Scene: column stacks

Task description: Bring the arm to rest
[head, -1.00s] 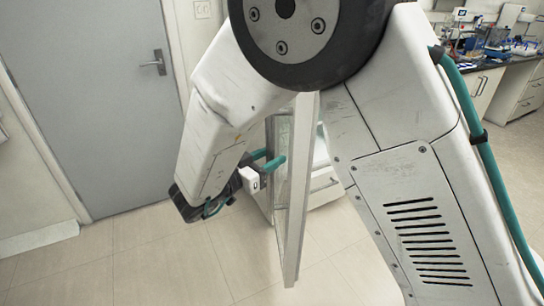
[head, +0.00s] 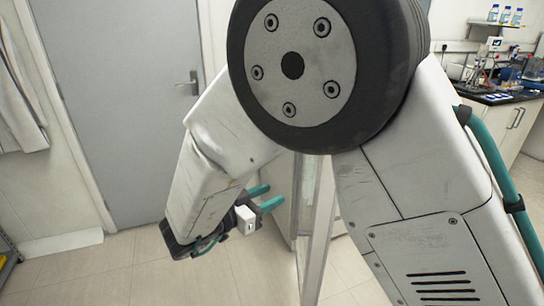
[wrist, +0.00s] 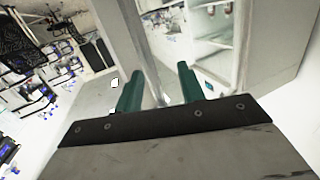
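My gripper (head: 268,197) shows in the head view below the bent elbow, at the end of my white arm. Its two teal fingers stand apart with nothing between them. In the wrist view my gripper (wrist: 160,88) also has its fingers apart and empty. Beyond the fingers is a white cabinet (wrist: 268,50) with an opening and shelves. A pale upright panel, an open door (head: 318,225), stands just right of the fingers in the head view. My arm hides much of the cabinet there.
A grey room door (head: 120,100) is at the back left. A lab bench (head: 500,105) with bottles and equipment stands at the right. White cloth (head: 15,100) hangs at the far left. The tiled floor (head: 90,280) is clear at lower left.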

